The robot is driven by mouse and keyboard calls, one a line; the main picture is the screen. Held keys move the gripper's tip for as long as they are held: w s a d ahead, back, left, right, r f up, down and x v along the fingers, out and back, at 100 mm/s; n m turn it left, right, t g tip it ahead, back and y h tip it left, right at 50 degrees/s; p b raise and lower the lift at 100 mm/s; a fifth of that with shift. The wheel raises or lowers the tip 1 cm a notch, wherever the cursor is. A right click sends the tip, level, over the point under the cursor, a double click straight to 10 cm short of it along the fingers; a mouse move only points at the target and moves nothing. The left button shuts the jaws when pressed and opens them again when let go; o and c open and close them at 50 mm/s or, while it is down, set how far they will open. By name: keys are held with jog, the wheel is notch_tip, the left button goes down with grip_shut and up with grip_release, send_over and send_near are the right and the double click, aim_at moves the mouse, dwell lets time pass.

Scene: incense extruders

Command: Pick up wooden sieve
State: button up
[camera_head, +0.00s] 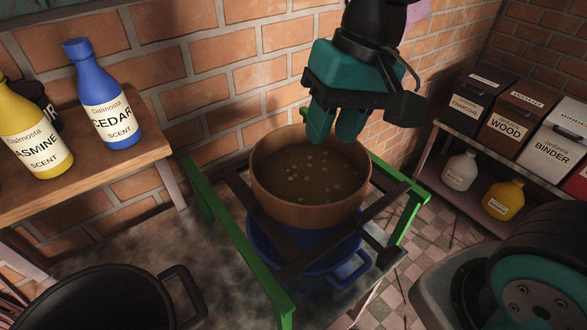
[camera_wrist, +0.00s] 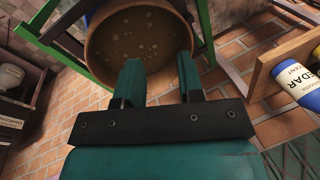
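The wooden sieve (camera_head: 305,212) is a round brown bowl with pale holes in its base. It rests on dark bars of a green-sided stand, above a blue pot. My gripper (camera_head: 335,136) is over the sieve's far rim, with its two teal fingers apart and pointing down. In the wrist view the sieve (camera_wrist: 104,42) lies beyond the fingertips, and my gripper (camera_wrist: 158,62) is open with nothing clamped in it. The far rim lies near the gap between the fingers; I cannot tell whether they touch it.
The green stand (camera_head: 237,243) and blue pot (camera_head: 344,272) are around and under the sieve. A brick wall (camera_head: 190,70) is close behind. A wooden shelf (camera_head: 148,143) with scent bottles is left. A black pot (camera_head: 95,300) is front left. Labelled boxes (camera_head: 512,112) stand right.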

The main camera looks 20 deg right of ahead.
jog(key=w+d+r+m+h, duration=0.1)
jog(key=w+m, duration=0.7)
jog(key=w, duration=0.1)
jog(key=m+h+p, duration=0.1)
jog(key=m+h, duration=0.1)
jog(key=m, duration=1.1)
send_over(302, 126)
notch_tip(302, 126, down, 12)
jog(key=p, duration=0.3)
jog(key=shift+s+d+r, duration=0.1)
jog(key=shift+r, duration=0.1)
jog(key=shift+f+p, duration=1.5)
jog(key=shift+f, duration=1.2)
jog(key=shift+w, duration=0.2)
grip_shut()
